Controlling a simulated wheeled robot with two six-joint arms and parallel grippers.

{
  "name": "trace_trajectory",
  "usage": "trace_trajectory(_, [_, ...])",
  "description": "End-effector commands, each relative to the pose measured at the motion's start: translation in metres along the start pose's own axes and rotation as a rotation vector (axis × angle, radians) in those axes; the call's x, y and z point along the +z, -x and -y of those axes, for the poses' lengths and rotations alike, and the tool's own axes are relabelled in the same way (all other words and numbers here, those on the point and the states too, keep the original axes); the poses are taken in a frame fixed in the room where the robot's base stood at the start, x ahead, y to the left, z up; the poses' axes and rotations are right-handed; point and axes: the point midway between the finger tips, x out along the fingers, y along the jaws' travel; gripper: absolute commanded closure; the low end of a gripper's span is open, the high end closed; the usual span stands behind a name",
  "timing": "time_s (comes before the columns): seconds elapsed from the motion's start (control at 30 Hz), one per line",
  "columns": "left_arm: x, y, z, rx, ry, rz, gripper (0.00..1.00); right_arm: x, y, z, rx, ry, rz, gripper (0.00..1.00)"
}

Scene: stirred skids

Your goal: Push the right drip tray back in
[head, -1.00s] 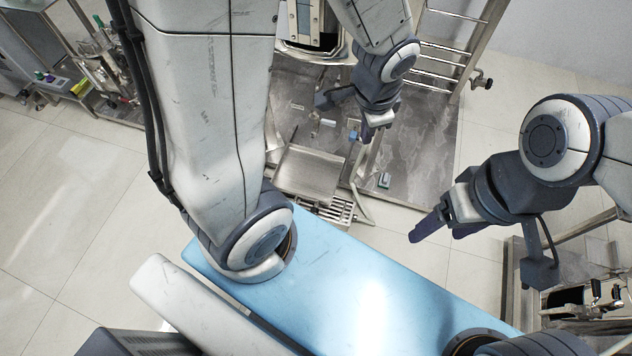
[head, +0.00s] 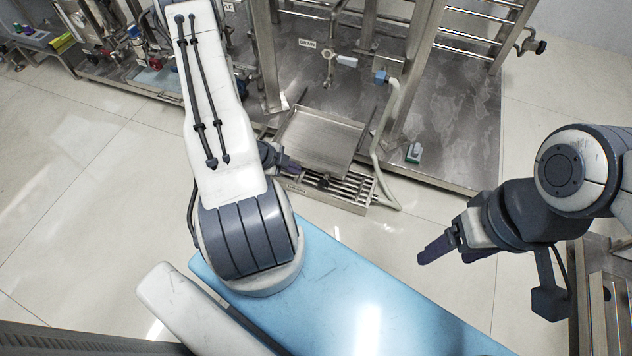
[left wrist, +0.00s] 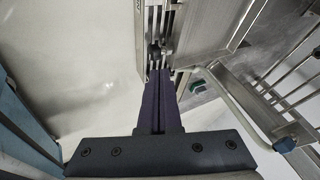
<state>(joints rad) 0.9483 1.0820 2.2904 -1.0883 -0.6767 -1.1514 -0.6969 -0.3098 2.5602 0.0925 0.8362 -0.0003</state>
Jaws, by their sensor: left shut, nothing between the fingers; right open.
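A slatted steel tray (head: 352,188), which looks like the drip tray, sticks out low at the front of the skid, beneath a flat steel pan (head: 318,142). In the left wrist view, its slats (left wrist: 157,22) lie just beyond my fingertips. My left gripper (head: 290,163) is shut and empty, at the left end of the slatted tray and partly hidden by my arm. The same gripper (left wrist: 159,72) points at the slats in the left wrist view; I cannot tell whether it touches them. My right gripper (head: 440,252) is open and empty over the floor at the right.
A pale hose (head: 379,160) curves down beside the tray's right end. A green and white block (head: 414,152) lies on the skid deck (head: 455,120). Steel posts and a ladder-like rack (head: 465,45) rise behind. The tiled floor at the left is clear.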

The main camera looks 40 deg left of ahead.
Motion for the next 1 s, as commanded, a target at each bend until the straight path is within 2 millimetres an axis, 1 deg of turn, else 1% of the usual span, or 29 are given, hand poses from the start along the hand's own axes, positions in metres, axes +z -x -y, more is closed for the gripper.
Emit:
trace_trajectory(0.03, [0.007, -0.01, -0.009, -0.013, 0.003, -0.014, 1.0, 0.0, -0.011, -0.001, 0.0, 0.0, -0.001, 0.27])
trace_trajectory(0.17, [0.009, -0.017, -0.014, -0.031, -0.003, -0.034, 1.0, 0.001, -0.017, -0.001, 0.0, 0.0, -0.001, 0.27])
trace_trajectory(0.27, [0.01, -0.027, -0.014, -0.033, -0.005, -0.037, 1.0, 0.001, -0.023, -0.002, 0.0, 0.0, -0.001, 0.27])
trace_trajectory(0.37, [0.009, -0.045, -0.015, -0.03, -0.007, -0.037, 1.0, 0.002, -0.035, -0.003, 0.0, 0.0, -0.001, 0.27])
trace_trajectory(0.6, [0.007, -0.099, -0.014, -0.03, -0.008, -0.037, 1.0, 0.004, -0.069, -0.005, 0.0, 0.0, -0.001, 0.27])
trace_trajectory(0.7, [0.007, -0.118, -0.012, -0.031, -0.007, -0.036, 1.0, 0.004, -0.081, -0.006, 0.0, 0.0, -0.001, 0.27])
trace_trajectory(0.73, [0.006, -0.121, -0.009, -0.033, -0.009, -0.035, 1.0, 0.004, -0.084, -0.006, 0.0, 0.0, 0.0, 0.27])
trace_trajectory(0.8, [0.006, -0.123, 0.005, -0.036, -0.011, -0.034, 1.0, 0.005, -0.088, -0.006, 0.0, 0.0, 0.0, 0.27])
trace_trajectory(1.0, [0.005, -0.13, 0.023, -0.034, -0.005, -0.034, 1.0, 0.005, -0.096, -0.007, 0.0, 0.0, 0.0, 0.27])
